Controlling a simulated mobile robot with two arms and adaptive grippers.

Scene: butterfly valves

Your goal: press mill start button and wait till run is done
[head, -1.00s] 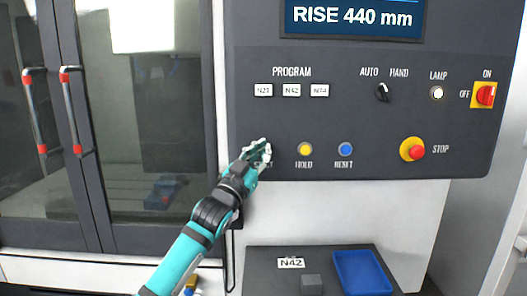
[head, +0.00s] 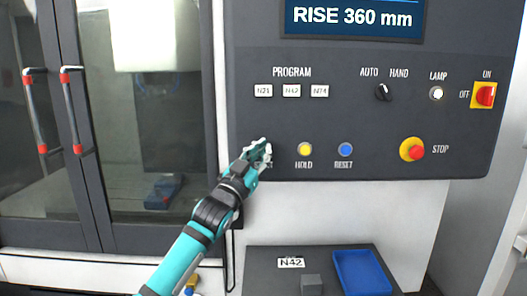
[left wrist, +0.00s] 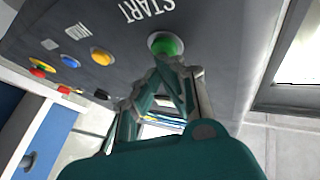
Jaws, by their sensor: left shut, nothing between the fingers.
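The green start button (left wrist: 165,44) shows in the left wrist view under the word START. My left gripper (left wrist: 168,66) is shut and empty, with its fingertips at the lower edge of the button; I cannot tell whether they press it. In the head view my left gripper (head: 259,150) covers the start button and part of its label. The mill's control panel (head: 360,130) has a display (head: 352,18) that reads RISE 360 mm. Behind the glass doors, a pale block-shaped part (head: 152,40) of the mill hangs in the chamber. My right gripper is not in view.
A yellow HOLD button (head: 305,149), a blue RESET button (head: 345,149) and a red STOP button (head: 412,149) sit to the right of my gripper. Below is a dark shelf (head: 265,270) with a blue tray (head: 362,272) and a grey block (head: 311,285).

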